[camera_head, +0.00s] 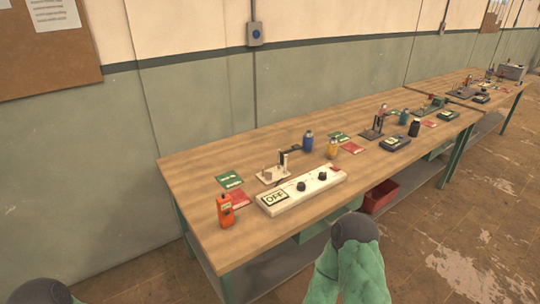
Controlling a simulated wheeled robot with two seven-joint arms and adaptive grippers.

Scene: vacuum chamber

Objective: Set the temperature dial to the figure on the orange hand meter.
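The orange hand meter (225,213) stands upright near the left front corner of the wooden table. Its figure is too small to read. Right of it, a long white control box (285,203) lies along the front edge. Green and dark parts of my arms show at the bottom edge; neither gripper can be seen.
More devices stand farther right. A red bin (380,196) sits on the shelf below. The left back tabletop is clear.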

